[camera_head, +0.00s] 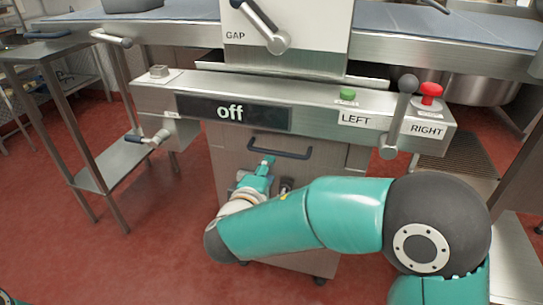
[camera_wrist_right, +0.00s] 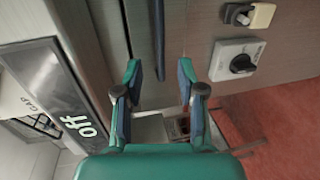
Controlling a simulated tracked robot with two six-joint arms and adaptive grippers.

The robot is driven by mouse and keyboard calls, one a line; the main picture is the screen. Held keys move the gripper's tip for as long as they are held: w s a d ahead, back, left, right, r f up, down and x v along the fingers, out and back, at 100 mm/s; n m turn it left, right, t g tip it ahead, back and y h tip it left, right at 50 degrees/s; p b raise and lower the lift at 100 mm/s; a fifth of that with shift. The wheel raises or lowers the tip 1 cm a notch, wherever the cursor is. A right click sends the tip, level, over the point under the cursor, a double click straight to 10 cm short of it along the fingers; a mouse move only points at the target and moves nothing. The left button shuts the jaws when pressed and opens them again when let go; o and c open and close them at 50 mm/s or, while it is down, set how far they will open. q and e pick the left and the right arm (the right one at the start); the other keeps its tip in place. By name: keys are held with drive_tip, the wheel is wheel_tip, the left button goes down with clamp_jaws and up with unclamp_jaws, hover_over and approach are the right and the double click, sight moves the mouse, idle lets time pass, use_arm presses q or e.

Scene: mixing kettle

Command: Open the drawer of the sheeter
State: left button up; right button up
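The sheeter's drawer front (camera_head: 228,160) is a grey-brown panel below the control bar, and it appears closed. Its dark blue bar handle (camera_head: 280,153) runs across near the top. In the right wrist view the handle (camera_wrist_right: 159,40) looks upright because the picture is turned. My right gripper (camera_head: 269,164) is just below the handle in the head view. In the wrist view my right gripper (camera_wrist_right: 160,76) is open, with the handle ahead, lined up with the gap between its fingers. I see no contact with the handle. My left gripper is not in view; only a teal sliver shows at bottom left.
The control bar above carries an "off" display (camera_head: 234,112), a green button (camera_head: 347,94), a red button (camera_head: 430,92) and a lever (camera_head: 398,115). A steel side table (camera_head: 110,165) stands at left. Red floor (camera_head: 130,260) is clear at front left. A rotary switch (camera_wrist_right: 238,61) is beside the handle.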

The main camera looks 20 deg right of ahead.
sight(279, 154)
drive_tip(key=x, duration=1)
drive_tip(key=shift+w+d+f, duration=0.15)
drive_tip(key=shift+w+d, duration=0.05)
drive_tip(key=shift+w, duration=0.15)
clamp_jaws()
